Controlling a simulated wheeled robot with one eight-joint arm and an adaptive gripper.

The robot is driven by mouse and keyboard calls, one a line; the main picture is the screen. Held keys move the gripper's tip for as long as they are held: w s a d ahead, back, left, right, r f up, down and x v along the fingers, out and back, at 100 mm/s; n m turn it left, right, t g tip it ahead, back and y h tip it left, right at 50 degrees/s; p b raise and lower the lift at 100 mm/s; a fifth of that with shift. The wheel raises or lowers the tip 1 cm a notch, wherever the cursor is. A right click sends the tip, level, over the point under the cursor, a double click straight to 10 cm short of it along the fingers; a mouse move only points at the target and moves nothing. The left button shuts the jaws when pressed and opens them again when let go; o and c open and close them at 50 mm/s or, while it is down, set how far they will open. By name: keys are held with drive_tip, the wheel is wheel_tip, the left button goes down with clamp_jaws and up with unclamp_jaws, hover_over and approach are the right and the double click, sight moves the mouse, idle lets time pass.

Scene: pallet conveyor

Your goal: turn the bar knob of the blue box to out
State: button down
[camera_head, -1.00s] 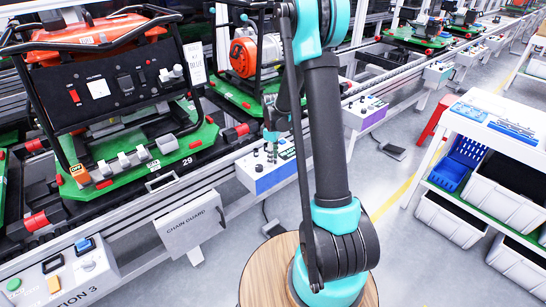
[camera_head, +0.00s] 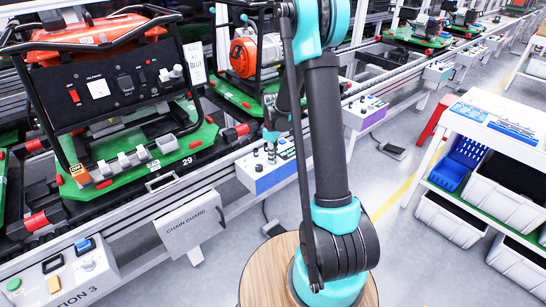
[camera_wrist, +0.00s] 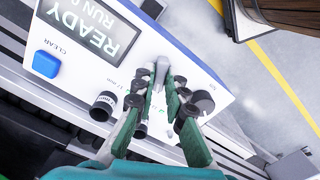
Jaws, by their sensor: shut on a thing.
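The blue box (camera_head: 268,178) is a control box with a white top and a blue front stripe, on the conveyor's near rail. In the wrist view its white panel (camera_wrist: 75,95) fills the middle, with a "READY" display. The grey bar knob (camera_wrist: 162,70) stands between my fingertips, its bar pointing roughly up the picture. My gripper (camera_wrist: 161,88) is shut on the bar knob; the fingers hide its lower part. In the head view my gripper (camera_head: 271,146) is small and low over the box. The small labels around the knob are too blurred to read.
The chain guard (camera_head: 190,228) is left of the box. A pallet with a generator (camera_head: 243,57) is behind it.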

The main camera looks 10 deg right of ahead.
drive_tip(key=m, duration=0.5)
drive_tip(key=shift+m, duration=0.4)
drive_tip(key=m, duration=0.5)
idle(0.4)
drive_tip(key=c, duration=1.6)
unclamp_jaws()
drive_tip(key=shift+o, duration=0.2)
wheel_tip(320, 180, up, 12)
